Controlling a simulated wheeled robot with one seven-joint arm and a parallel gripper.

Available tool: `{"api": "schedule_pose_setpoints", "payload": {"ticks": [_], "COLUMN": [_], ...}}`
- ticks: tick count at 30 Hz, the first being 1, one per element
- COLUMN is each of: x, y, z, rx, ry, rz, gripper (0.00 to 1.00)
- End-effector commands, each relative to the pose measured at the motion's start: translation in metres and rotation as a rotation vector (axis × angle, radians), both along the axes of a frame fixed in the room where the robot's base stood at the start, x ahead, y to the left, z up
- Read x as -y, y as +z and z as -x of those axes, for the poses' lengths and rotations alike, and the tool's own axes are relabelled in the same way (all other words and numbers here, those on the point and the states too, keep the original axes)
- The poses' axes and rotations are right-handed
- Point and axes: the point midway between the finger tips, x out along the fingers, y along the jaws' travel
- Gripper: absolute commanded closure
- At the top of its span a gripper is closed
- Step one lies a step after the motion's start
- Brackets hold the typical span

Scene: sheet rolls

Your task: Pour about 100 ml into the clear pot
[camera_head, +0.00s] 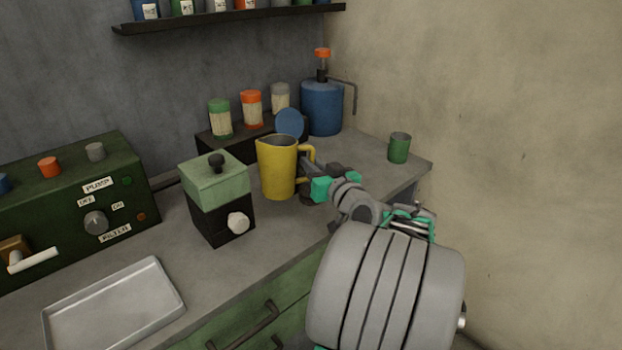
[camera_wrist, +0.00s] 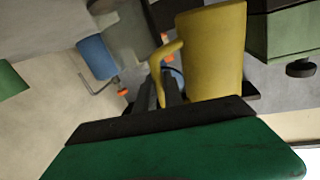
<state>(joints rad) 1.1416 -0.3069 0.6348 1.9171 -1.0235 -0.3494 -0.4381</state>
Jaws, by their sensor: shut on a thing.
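A yellow jug (camera_head: 277,170) stands upright at the middle of the counter, its open top showing. It also shows large in the wrist view (camera_wrist: 216,55). My gripper (camera_head: 312,188) reaches in from the right and is shut on the jug's handle; in the wrist view the fingers (camera_wrist: 172,88) are at the handle (camera_wrist: 166,58). I cannot tell whether the jug's base touches the counter. What is inside the jug is hidden. I do not make out a clear pot in either view.
A green-and-black box (camera_head: 218,195) with a knob stands close left of the jug. Behind are a rack of jars (camera_head: 221,118), a blue disc (camera_head: 289,123) and a blue pump bottle (camera_head: 322,106). A green cup (camera_head: 399,148) stands right. A metal tray (camera_head: 115,305) lies front left.

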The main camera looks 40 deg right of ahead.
Motion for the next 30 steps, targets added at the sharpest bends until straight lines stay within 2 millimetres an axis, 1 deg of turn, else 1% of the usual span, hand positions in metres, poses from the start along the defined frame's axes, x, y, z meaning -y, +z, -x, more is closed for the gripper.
{"api": "schedule_pose_setpoints", "payload": {"ticks": [1,11,14,18,24,27,30], "x": [-0.001,-0.004,-0.004,-0.004,-0.004,-0.004,-0.004], "y": [-0.008,-0.005,0.006,0.032,0.063,0.068,0.067], "z": [0.0,0.0,0.0,0.0,0.0,0.0,0.0], "rx": [0.004,0.014,0.015,0.016,0.015,0.014,0.014], "ry": [0.0,-0.001,-0.002,-0.003,-0.001,-0.001,-0.001], "rz": [0.024,0.122,0.129,0.13,0.13,0.127,0.127], "gripper": [1.0,1.0,1.0,1.0,1.0,1.0,1.0]}}
